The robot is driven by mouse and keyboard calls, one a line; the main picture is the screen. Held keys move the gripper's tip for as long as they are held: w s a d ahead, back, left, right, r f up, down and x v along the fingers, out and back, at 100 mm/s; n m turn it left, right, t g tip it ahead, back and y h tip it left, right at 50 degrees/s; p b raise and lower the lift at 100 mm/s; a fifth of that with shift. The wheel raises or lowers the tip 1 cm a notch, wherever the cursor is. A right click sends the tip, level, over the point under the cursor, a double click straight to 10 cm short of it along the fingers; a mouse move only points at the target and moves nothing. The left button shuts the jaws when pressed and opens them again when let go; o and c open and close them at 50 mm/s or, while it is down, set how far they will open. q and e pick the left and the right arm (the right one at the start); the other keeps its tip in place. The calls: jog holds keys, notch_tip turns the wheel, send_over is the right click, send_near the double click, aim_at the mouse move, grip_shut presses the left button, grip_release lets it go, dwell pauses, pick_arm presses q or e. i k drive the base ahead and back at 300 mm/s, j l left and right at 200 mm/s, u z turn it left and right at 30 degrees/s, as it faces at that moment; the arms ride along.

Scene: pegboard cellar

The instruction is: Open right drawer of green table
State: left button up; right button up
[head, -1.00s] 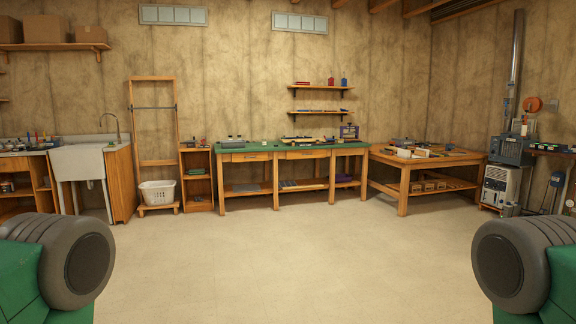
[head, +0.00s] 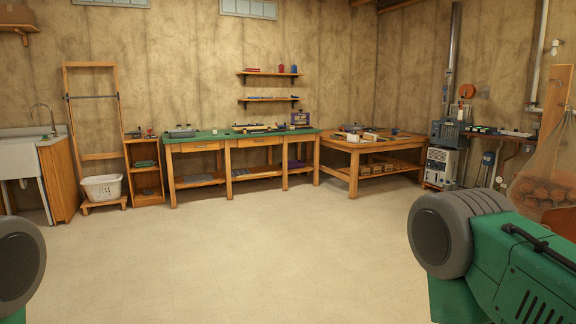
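The green-topped table (head: 222,137) stands against the far wall, left of the picture's middle. Two wooden drawers show under its top: the left drawer (head: 195,147) and the right drawer (head: 259,142). Both look closed at this distance. Tools and small items lie on the top. Neither of my grippers is in the head view; only green and grey parts of my own body show at the lower left and right. The table is several steps away across the floor.
Open pale floor (head: 240,245) lies between me and the table. A wooden workbench (head: 370,145) stands right of it. A small wooden shelf (head: 144,170) and a white laundry basket (head: 102,187) stand left of it. A sink (head: 22,160) is at the far left.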

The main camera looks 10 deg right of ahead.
aim_at(271, 139)
jog(key=i+z, duration=0.35)
jog(key=i, duration=1.15)
jog(key=i+l, duration=0.1)
jog(key=i, duration=6.55)
